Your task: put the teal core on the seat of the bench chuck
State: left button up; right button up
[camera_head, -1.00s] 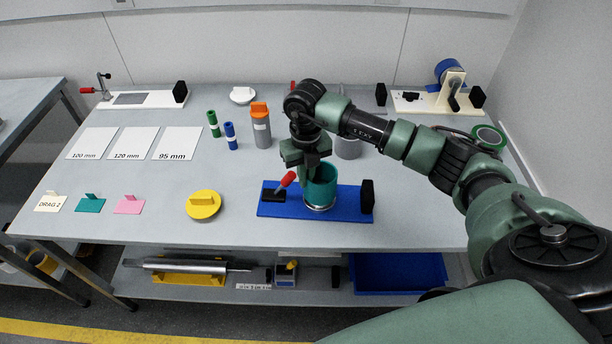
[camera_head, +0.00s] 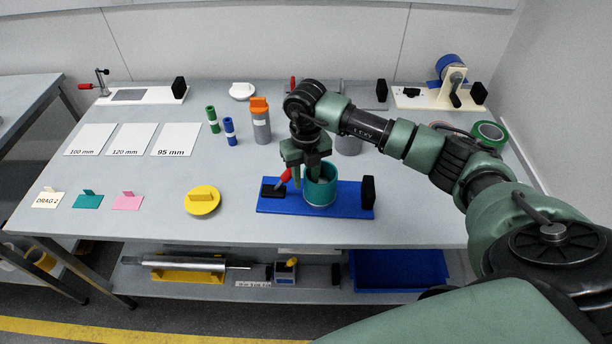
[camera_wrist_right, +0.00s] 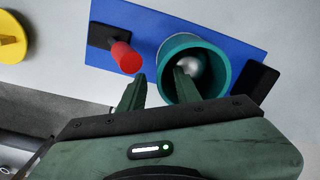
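The teal core (camera_head: 322,192) is an open cylinder standing upright on the blue bench chuck (camera_head: 345,205). It also shows in the right wrist view (camera_wrist_right: 218,57), with a shiny metal part inside it. The seat beneath is mostly hidden by the core. The chuck has a red-handled clamp (camera_wrist_right: 125,58) left of the core and a black block (camera_head: 368,193) at its right end. My right gripper (camera_head: 308,180) is open, with its fingers apart. In the wrist view (camera_wrist_right: 160,82) one finger is over the core's opening and the other outside its wall. My left gripper is not in view.
A yellow lid with a handle (camera_head: 202,200) lies left of the chuck. An orange-topped grey cylinder (camera_head: 261,124), green and blue tubes (camera_head: 230,133), and white cards (camera_head: 133,139) stand or lie farther back. Bare table lies between the cards and chuck.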

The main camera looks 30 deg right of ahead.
notch_tip(320, 180, up, 8)
jog(key=b, duration=0.2)
dwell(0.5)
jog(key=shift+f, duration=0.1)
dwell(0.3)
